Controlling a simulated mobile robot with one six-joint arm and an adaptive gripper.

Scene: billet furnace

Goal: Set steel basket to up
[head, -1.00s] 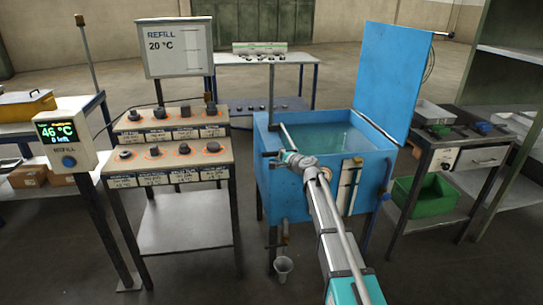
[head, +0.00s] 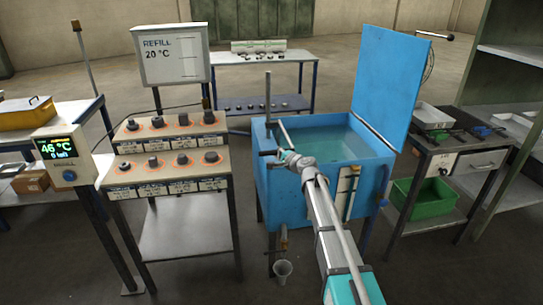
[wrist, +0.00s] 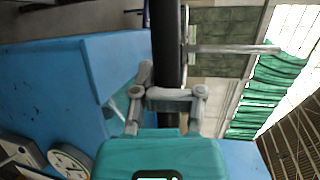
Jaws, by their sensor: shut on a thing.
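The blue tank (head: 310,193) stands in the middle of the head view with its lid (head: 390,85) open and liquid inside. No steel basket shows clearly in the liquid. My gripper (head: 279,155) is at the tank's upper left front corner. It is shut on a black handle bar, which the wrist view (wrist: 167,45) shows between the fingers (wrist: 168,97). A slim grey upright post (head: 268,95) rises by the tank's left rim, near the handle. My gripper hides part of the handle.
Left of the tank is a panel stand (head: 168,160) with several knobs and a REFILL board (head: 170,55). A REFILL display (head: 62,150) reads 46 °C. At the right is a bench with a green crate (head: 425,198). A small cup (head: 282,269) is under the tank's drain.

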